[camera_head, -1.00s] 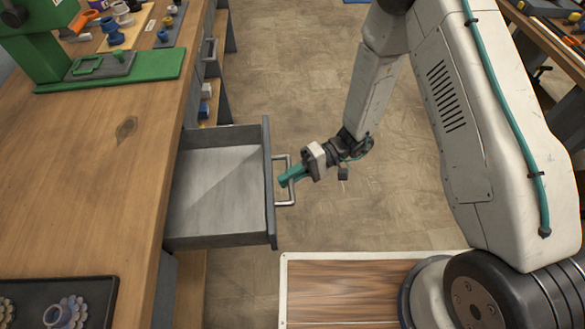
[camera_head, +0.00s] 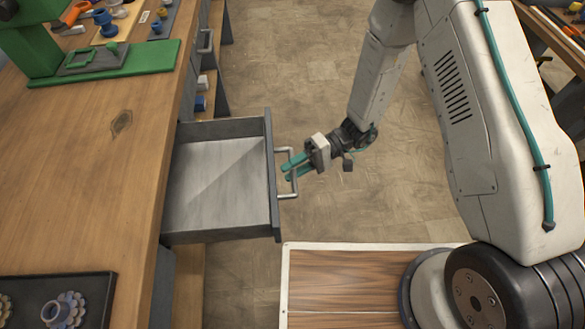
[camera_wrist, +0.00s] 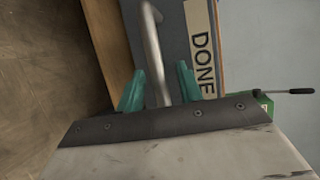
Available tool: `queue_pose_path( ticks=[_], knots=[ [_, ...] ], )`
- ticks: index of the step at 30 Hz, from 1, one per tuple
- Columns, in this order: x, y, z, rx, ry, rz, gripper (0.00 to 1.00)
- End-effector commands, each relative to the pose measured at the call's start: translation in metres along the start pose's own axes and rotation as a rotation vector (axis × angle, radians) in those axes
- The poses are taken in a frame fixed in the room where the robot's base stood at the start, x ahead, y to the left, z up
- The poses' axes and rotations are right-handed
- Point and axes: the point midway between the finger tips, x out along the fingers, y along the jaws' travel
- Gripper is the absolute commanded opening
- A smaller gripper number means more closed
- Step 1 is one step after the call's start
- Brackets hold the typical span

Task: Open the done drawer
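The done drawer (camera_head: 224,236) is a grey drawer pulled out from the wooden workbench, and its inside looks empty. Its front carries a "DONE" label (camera_wrist: 202,50) in the wrist view. A metal bar handle (camera_head: 293,174) stands out from the front and also shows in the wrist view (camera_wrist: 155,55). My gripper (camera_head: 291,168) has teal fingers at the handle. The fingers are spread apart, one on each side of the bar, with gaps visible in the wrist view (camera_wrist: 158,92).
The workbench (camera_head: 90,190) runs along the left, with a green press (camera_head: 105,65) and a dark tray (camera_head: 85,290) on top. Another drawer handle (camera_head: 206,40) is farther back. A wood-topped platform (camera_head: 340,280) lies at the lower middle. The floor beyond the drawer is clear.

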Motion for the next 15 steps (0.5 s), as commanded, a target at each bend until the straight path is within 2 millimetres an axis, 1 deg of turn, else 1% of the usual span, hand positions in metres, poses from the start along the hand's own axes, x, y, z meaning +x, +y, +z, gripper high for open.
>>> queue_pose_path(
  ticks=[9,12,15],
  knots=[
    [-0.052,0.000,0.000,-0.001,0.003,0.001,0.36],
    [-0.065,0.000,0.000,-0.001,0.002,0.000,0.36],
    [-0.072,0.000,0.000,0.000,0.002,0.000,0.36]
  ],
)
